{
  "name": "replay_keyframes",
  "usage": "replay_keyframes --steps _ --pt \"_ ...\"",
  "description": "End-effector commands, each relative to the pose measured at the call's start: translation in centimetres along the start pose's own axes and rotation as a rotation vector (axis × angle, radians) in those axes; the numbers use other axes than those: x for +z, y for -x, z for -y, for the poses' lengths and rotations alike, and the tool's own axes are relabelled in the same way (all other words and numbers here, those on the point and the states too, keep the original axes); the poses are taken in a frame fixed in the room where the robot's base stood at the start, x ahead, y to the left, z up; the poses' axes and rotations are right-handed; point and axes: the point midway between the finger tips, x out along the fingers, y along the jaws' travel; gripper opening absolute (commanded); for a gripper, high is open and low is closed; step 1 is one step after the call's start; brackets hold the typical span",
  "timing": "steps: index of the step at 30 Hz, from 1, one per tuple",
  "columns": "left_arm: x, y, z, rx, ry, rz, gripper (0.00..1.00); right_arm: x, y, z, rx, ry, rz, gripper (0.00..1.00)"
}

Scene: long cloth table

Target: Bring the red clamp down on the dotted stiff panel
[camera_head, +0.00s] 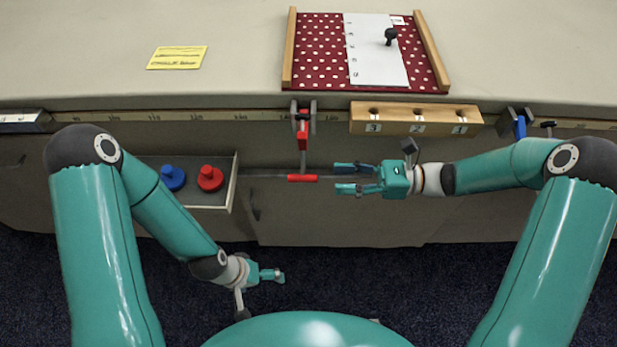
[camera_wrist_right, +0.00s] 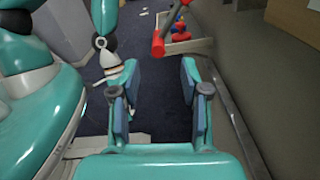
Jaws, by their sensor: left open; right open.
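The dotted stiff panel (camera_head: 318,45), dark red with white dots, lies on the table between two wooden rails. The red clamp (camera_head: 303,128) sits at the table's front edge below it. Its lever hangs down in front of the table, ending in a red crosswise grip (camera_head: 302,178). My right gripper (camera_head: 338,178) is open just right of that grip, fingers pointing left and apart from it. In the right wrist view the red grip (camera_wrist_right: 158,46) shows beyond the open fingers (camera_wrist_right: 161,75). My left gripper (camera_head: 280,275) is open and empty, low over the floor.
A white numbered strip (camera_head: 372,60) with a black knob lies on the panel. A wooden block (camera_head: 415,117) with holes and a blue clamp (camera_head: 520,126) are to the right. An open drawer (camera_head: 225,200) holds blue and red knobbed pieces at left. A yellow note (camera_head: 177,57) lies on the table.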

Motion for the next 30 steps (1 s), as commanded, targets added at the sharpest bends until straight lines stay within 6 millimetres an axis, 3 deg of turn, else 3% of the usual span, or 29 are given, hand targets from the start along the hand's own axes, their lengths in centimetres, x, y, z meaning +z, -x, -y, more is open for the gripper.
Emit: replay_keyframes --steps 9,15,27,30 --pt "0.0 0.1 0.0 0.0 0.0 0.0 1.0 -0.1 -6.1 -0.2 0.005 0.0 -0.001 0.45" --pt "0.0 0.2 -0.1 0.0 0.0 0.0 1.0 -0.1 -8.7 -0.1 0.003 0.0 -0.001 0.45" --pt "0.0 0.2 -0.1 0.0 0.0 0.0 1.0 -0.1 -9.4 -0.1 -0.001 0.001 -0.002 0.45" --pt "0.0 0.2 -0.1 0.0 0.0 0.0 1.0 -0.1 -9.4 -0.1 -0.001 0.001 -0.002 0.3"
